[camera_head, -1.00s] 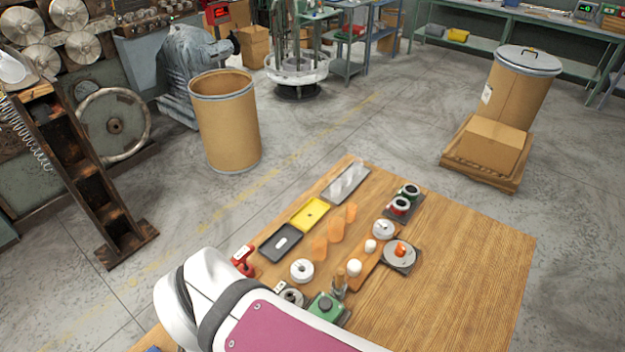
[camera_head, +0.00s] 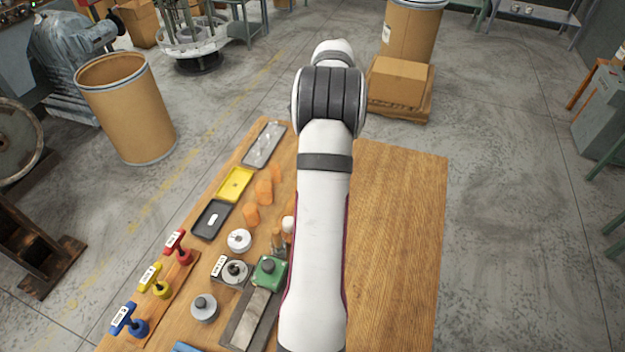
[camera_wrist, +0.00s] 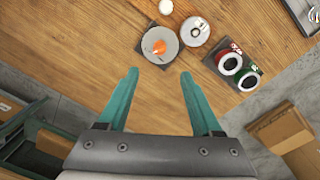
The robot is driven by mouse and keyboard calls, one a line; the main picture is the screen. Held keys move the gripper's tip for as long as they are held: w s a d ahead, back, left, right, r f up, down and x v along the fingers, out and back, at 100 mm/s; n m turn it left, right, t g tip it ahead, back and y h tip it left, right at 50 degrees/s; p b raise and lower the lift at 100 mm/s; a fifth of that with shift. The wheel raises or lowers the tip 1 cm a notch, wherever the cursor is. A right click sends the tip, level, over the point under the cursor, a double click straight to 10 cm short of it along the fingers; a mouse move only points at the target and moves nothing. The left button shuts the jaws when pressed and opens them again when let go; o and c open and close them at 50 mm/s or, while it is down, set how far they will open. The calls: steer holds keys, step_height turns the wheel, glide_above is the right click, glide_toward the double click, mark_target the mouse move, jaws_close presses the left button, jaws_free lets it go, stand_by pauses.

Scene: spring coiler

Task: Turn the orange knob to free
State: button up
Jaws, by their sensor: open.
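The orange knob (camera_wrist: 159,46) sits on a round grey dial (camera_wrist: 168,40) on a dark square base, in the upper middle of the wrist view. My gripper (camera_wrist: 158,72) is open and empty, with its two teal fingers spread wide. The knob lies just beyond the fingertips in the picture, between their lines, and nothing touches it. In the head view my white arm (camera_head: 325,200) hides the knob and the dial.
A white disc (camera_wrist: 195,31) stands beside the dial, with red and green ringed pieces (camera_wrist: 229,63) to its right. In the head view, a yellow tray (camera_head: 236,184), orange pieces and T-handled tools (camera_head: 129,318) occupy the table's left. The table's right side (camera_head: 395,250) is clear.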

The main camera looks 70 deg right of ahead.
steer(key=f, duration=1.3)
steer(key=shift+s+a, duration=0.1)
steer(key=shift+a, duration=0.25)
steer(key=shift+c, duration=0.3)
jaws_close()
